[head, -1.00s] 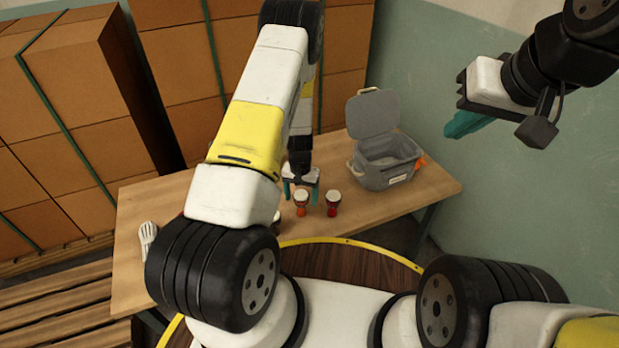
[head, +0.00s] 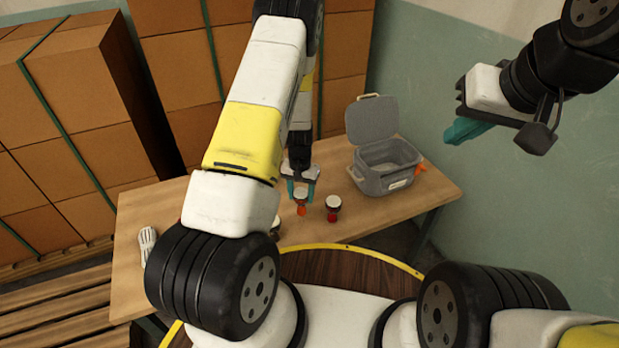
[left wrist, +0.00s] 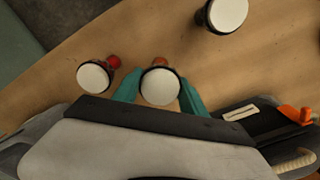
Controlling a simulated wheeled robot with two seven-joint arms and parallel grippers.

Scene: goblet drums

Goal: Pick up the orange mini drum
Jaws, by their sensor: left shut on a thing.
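The orange mini drum (head: 301,209) stands on the wooden table in the head view, with a white head and an orange base. Its white top (left wrist: 160,86) is in the middle of the left wrist view. My left gripper (head: 301,194) is above the table with its teal fingers on either side of this drum, shut on it. I cannot tell whether the drum's base is clear of the table. A red mini drum (head: 333,208) stands just to the right; it also shows in the left wrist view (left wrist: 94,77). My right gripper (head: 466,131) is raised at the upper right, away from the drums.
A third drum (head: 275,228) is partly hidden behind my left arm; its white top shows in the left wrist view (left wrist: 227,14). A grey open-lidded box (head: 385,178) stands at the table's right, with an orange thing beside it. A white object (head: 147,241) lies at the left.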

